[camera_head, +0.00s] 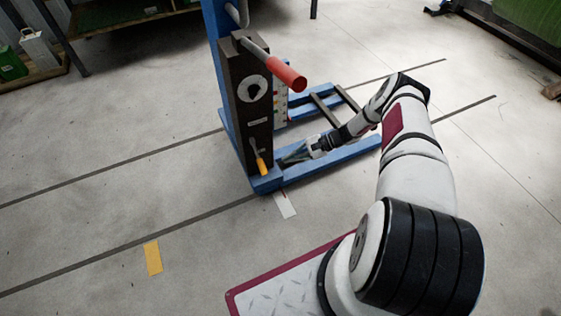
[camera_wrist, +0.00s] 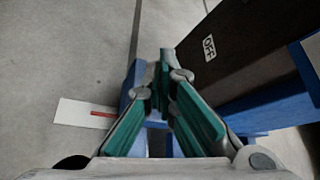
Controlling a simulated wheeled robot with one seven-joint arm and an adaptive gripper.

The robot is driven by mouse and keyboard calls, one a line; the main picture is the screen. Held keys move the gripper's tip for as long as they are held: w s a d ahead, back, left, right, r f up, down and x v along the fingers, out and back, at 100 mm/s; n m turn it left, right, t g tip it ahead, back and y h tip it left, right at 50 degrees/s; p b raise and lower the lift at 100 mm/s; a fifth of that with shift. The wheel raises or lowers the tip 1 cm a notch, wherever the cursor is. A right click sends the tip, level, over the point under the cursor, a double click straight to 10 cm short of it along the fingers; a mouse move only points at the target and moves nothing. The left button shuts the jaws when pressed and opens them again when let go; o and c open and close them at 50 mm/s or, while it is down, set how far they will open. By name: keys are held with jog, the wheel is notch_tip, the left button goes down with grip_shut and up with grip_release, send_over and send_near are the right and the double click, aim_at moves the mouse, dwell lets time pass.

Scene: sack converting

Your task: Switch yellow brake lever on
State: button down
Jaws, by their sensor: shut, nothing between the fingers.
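The yellow brake lever (camera_head: 261,163) hangs low on the front of a dark upright panel (camera_head: 251,100), with its handle pointing down. My gripper (camera_head: 285,160) is shut and empty, just right of the panel's lower end and of the lever. In the wrist view the teal fingers of my gripper (camera_wrist: 163,80) come together at their tips. The panel (camera_wrist: 250,45) fills the upper right there, with a white OFF label (camera_wrist: 209,47). The lever does not show in the wrist view. Whether my gripper touches the panel or frame cannot be told.
A red-handled lever (camera_head: 287,76) juts out from the panel's upper part. The blue frame (camera_head: 345,154) extends along the floor beneath my gripper. A white card with a red stripe (camera_wrist: 88,114) lies on the floor. Open floor with a yellow marking (camera_head: 153,257) is at left.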

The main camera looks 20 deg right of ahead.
aim_at(262, 167)
jog(key=a+b, duration=0.1)
jog(key=a, duration=0.7)
jog(key=shift+a+f+b, duration=0.2)
jog(key=shift+f+b, duration=0.05)
jog(key=shift+b, duration=0.15)
jog(key=shift+w, duration=0.1)
jog(key=shift+s+r+g, duration=0.25)
jog(key=shift+g, duration=0.05)
